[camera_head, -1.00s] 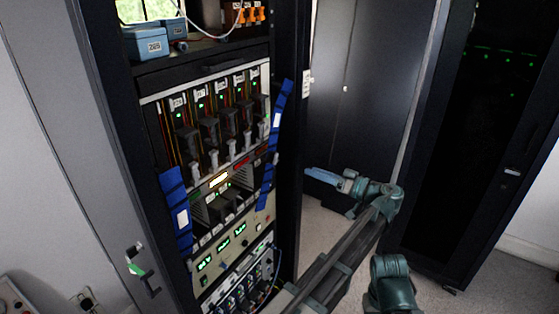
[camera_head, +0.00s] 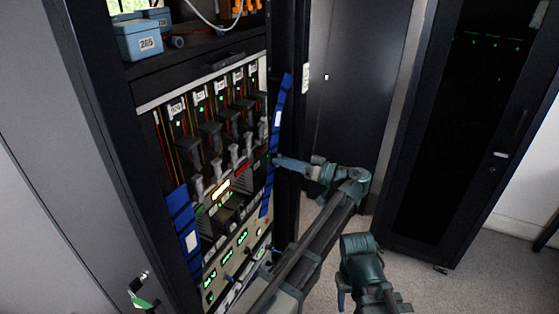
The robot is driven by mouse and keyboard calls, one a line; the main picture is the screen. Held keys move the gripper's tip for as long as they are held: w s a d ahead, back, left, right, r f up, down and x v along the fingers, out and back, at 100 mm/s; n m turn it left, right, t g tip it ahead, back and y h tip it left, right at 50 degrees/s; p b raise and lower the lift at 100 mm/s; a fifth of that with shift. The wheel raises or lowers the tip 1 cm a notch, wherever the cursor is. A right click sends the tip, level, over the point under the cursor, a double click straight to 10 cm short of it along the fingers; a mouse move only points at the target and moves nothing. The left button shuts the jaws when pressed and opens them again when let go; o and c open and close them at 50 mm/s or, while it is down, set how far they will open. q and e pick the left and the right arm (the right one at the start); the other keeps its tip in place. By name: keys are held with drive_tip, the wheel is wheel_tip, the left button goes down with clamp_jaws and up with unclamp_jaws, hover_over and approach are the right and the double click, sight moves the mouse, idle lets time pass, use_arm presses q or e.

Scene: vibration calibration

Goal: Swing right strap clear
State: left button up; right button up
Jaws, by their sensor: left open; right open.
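The right strap (camera_head: 279,118) is a long blue band with a white label, standing along the right edge of the rack's front. My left gripper (camera_head: 279,161) is open, with its pale blue fingers reaching left to the strap's right edge at mid-height. I cannot tell whether they touch it. A second blue strap (camera_head: 181,208) with a white label runs down the rack's left edge. My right gripper (camera_head: 342,296) is low in the picture, beside my teal wrist, and shows only partly. It is open and holds nothing that I can see.
The rack holds a row of modules (camera_head: 213,140) with grey handles and lit panels below. Blue boxes (camera_head: 138,40) stand on its top shelf. A dark cabinet (camera_head: 480,140) stands at the right. Carpet (camera_head: 425,285) shows between.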

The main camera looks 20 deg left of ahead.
use_arm(q)
clamp_jaws()
idle(0.3)
drive_tip(key=shift+w, duration=0.1)
idle(1.0)
